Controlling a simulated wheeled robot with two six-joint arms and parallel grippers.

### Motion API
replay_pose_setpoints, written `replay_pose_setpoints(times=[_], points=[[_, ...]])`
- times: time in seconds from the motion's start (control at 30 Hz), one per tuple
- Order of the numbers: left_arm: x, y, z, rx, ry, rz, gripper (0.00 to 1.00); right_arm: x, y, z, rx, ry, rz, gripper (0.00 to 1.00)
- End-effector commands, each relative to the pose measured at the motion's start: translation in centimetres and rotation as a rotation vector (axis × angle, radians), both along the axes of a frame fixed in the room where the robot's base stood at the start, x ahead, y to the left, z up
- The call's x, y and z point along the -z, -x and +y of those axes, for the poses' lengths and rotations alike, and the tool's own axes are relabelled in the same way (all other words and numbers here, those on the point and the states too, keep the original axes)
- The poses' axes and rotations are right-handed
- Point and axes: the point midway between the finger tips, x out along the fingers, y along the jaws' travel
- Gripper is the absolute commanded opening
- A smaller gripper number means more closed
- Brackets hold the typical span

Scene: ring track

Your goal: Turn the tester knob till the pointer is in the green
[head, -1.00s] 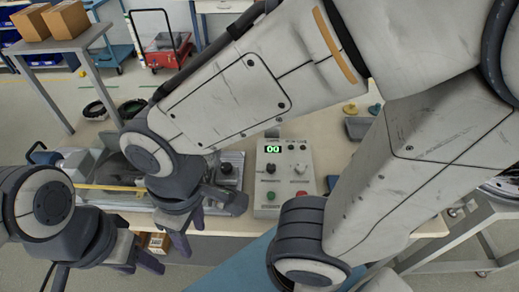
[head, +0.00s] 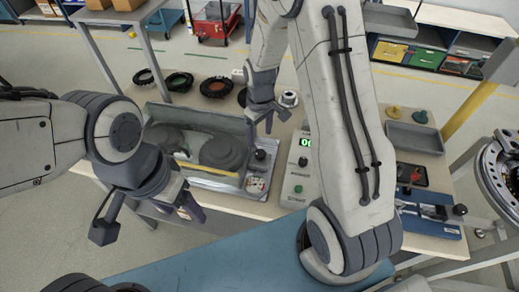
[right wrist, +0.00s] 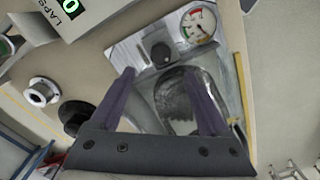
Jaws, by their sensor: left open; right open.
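The tester's black knob (right wrist: 160,53) is on a metal plate in the right wrist view; it also shows in the head view (head: 260,155). Beside it is a round white dial (right wrist: 197,24) with coloured zones, also in the head view (head: 255,185). The pointer is too small to read surely. My right gripper (right wrist: 159,72) is open and empty, its fingertips facing the knob with the knob showing just beyond the gap. In the head view it (head: 263,130) hangs above the tester. My left gripper (head: 150,220) is open and empty at the front left of the tester.
A grey box with a green number display (head: 304,142) and knobs stands right of the tester, partly behind my right arm. Dark rings (head: 179,82) lie at the back of the table. A grey tray (head: 414,137) and a blue fixture (head: 430,222) are to the right.

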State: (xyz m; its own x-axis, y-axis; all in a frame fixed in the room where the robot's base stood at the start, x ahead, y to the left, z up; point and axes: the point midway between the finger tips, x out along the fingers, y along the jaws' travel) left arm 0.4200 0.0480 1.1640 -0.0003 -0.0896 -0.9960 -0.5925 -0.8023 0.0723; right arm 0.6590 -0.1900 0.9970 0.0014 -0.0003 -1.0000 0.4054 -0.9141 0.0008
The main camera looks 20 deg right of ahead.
Motion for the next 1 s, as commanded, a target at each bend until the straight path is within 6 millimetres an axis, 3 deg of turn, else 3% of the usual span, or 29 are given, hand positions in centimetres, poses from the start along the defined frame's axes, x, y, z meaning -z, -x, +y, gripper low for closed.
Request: replay_pose_setpoints(times=[0.5,0.7,0.97,1.0], points=[[-2.0,0.0,0.0,-0.001,0.0,0.0,0.69,8.2,0.2,0.0,0.001,0.0,0.005,0.8],[-2.2,0.0,0.0,-0.001,0.0,0.0,0.69,9.6,0.2,0.0,0.001,0.0,0.002,0.8],[-2.1,0.0,0.0,-0.001,0.0,0.0,0.69,9.8,0.1,0.0,0.001,-0.001,0.001,0.8],[-2.1,0.0,0.0,-0.001,0.0,0.0,0.69,9.7,0.1,0.0,0.001,-0.001,0.001,0.76]])
